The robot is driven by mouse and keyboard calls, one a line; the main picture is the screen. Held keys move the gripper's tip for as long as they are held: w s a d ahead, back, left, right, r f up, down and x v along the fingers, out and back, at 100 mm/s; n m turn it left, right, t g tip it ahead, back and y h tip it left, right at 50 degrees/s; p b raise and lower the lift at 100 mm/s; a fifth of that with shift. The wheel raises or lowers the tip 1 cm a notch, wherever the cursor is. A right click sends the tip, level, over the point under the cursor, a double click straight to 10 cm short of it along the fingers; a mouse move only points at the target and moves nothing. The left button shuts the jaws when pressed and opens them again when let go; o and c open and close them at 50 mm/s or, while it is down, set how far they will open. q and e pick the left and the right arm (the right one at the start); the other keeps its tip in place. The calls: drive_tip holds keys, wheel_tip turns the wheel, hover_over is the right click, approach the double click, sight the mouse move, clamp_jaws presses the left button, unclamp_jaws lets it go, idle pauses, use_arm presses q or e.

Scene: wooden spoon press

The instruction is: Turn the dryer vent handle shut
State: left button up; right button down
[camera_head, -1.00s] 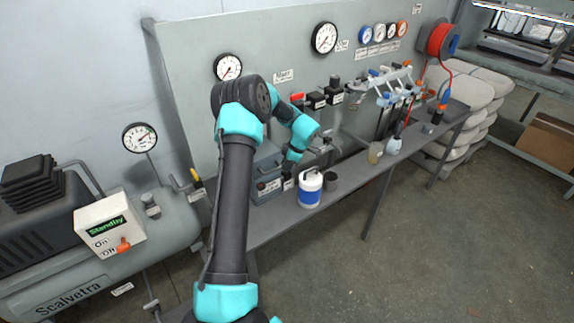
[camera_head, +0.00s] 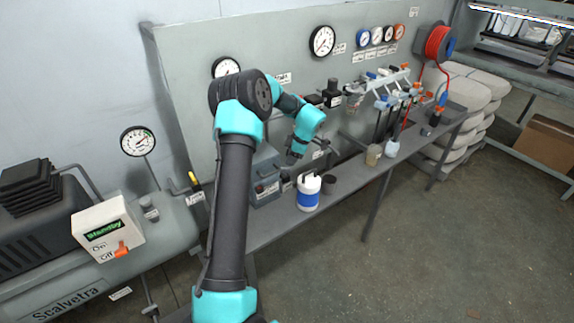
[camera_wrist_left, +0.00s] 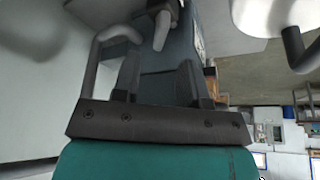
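The grey-blue dryer box (camera_head: 262,192) stands on the bench against the panel; I cannot make out its vent handle in the head view. In the left wrist view, a small pale lever (camera_wrist_left: 161,32), perhaps the vent handle, shows beyond the fingers at the top of a dark grey-blue body (camera_wrist_left: 160,60). My left gripper (camera_wrist_left: 158,78) is open, its two dark fingers apart with nothing between them. In the head view, my left arm reaches over the bench and its hand is beside the dryer, its fingers too small to make out. My right gripper is not in view.
A bent grey pipe (camera_wrist_left: 95,58) is close to the left finger in the wrist view. The compressor's switch box (camera_head: 106,232) is at the left.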

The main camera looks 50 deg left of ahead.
sight(288, 168)
use_arm(q)
drive_tip(key=v, duration=1.1)
drive_tip(key=shift+d+r, duration=0.15)
drive_tip(key=shift+r, duration=0.2)
drive_tip(key=shift+w, duration=0.15)
drive_tip(key=shift+w+d, duration=0.35)
drive_tip(key=x, duration=1.7)
drive_tip(key=shift+s+f, duration=0.15)
drive_tip(key=shift+f, duration=0.05)
drive_tip(key=shift+c, duration=0.4)
clamp_jaws()
